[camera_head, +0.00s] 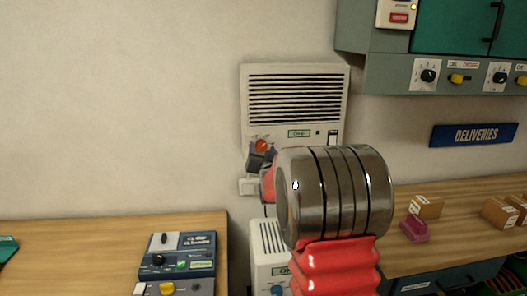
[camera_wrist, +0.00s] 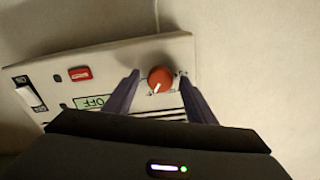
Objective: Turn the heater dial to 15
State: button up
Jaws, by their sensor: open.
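The heater (camera_head: 297,95) is a pale wall unit with dark slats, mounted between the two benches. Its dial (camera_wrist: 160,78) is a round orange-red knob with a white pointer mark, and it also shows in the head view (camera_head: 262,146). My gripper (camera_wrist: 158,88) is open, with one dark finger on each side of the dial. I cannot tell whether either finger touches it. In the head view my arm hides the heater's lower part. The dial's scale marks are too small to read.
A green label (camera_wrist: 92,103), a red button (camera_wrist: 79,74) and a white rocker switch (camera_wrist: 29,96) sit on the heater panel. A second pale unit (camera_head: 268,240) stands below. A blue control box (camera_head: 180,254) is on the left bench, and small boxes (camera_head: 426,207) are on the right bench.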

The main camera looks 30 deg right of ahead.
jog(key=shift+c, duration=0.5)
jog(key=c, duration=0.9)
jog(key=shift+c, duration=0.2)
jog(key=shift+d+n, duration=0.1)
jog(key=shift+n, duration=1.2)
jog(key=o, duration=1)
jog(key=shift+o, duration=0.2)
